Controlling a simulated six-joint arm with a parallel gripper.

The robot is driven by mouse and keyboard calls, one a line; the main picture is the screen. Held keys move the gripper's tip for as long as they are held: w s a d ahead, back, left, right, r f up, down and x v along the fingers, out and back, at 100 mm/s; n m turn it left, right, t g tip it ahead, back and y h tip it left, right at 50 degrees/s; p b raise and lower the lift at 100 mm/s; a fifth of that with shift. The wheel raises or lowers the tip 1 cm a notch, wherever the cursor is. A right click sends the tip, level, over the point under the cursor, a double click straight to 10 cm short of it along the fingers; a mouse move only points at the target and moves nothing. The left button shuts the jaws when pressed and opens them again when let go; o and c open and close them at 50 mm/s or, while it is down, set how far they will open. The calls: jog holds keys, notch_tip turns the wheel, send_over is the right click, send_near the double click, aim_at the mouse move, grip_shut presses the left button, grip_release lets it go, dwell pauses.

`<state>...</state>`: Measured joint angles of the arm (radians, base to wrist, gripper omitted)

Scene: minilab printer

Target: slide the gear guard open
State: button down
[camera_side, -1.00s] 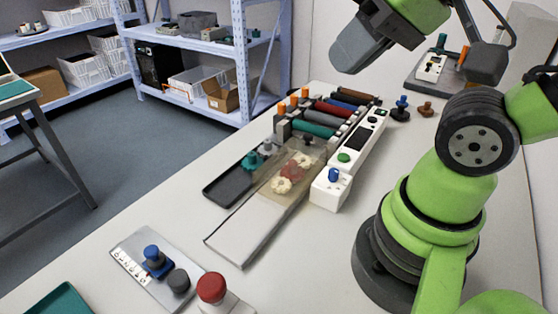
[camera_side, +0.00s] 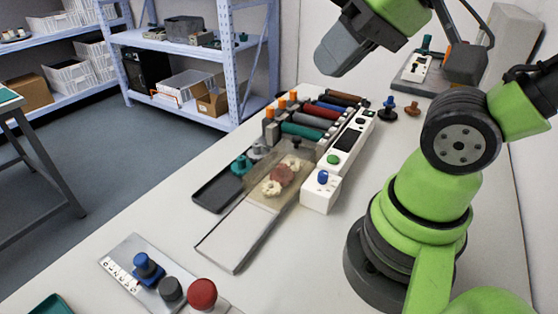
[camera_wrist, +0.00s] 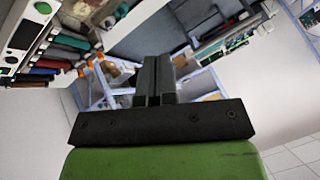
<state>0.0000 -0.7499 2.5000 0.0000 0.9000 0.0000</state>
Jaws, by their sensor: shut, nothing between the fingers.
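The gear guard (camera_side: 269,196) is a see-through flat panel over the printer's gear bay, with a small dark knob (camera_side: 296,142) at its far end. Under it show two cream gears and a reddish-brown gear (camera_side: 281,176). My gripper (camera_side: 330,62) is high above the bench, up and to the right of the guard, and touches nothing. In the wrist view its two dark fingers (camera_wrist: 155,80) are together with nothing between them. The guard cannot be made out clearly in the wrist view.
Coloured rollers (camera_side: 303,130) lie behind the guard, and a white control box (camera_side: 321,191) with a blue knob stands to its right. A black tray (camera_side: 216,190) is on the left. A plate with a red button (camera_side: 202,294) is in front.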

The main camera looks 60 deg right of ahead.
jog(key=c, duration=1.8)
grip_release()
jog(key=o, duration=0.4)
jog(key=shift+w, duration=0.1)
jog(key=o, duration=0.5)
jog(key=shift+w+d+f+m+g+h, duration=0.15)
jog(key=shift+w+d+m+g, duration=0.15)
jog(key=shift+w, duration=0.25)
jog(key=shift+w+d+r+m+g+h, duration=0.1)
jog(key=shift+w+d+g+h, duration=0.1)
jog(key=shift+w+d, duration=0.3)
jog(key=shift+c, duration=0.2)
jog(key=m+g+h, duration=0.1)
jog(key=m+g, duration=0.3)
jog(key=g, duration=0.2)
send_over(296, 138)
notch_tip(296, 138, down, 13)
notch_tip(296, 138, down, 10)
jog(key=shift+d, duration=0.1)
grip_shut()
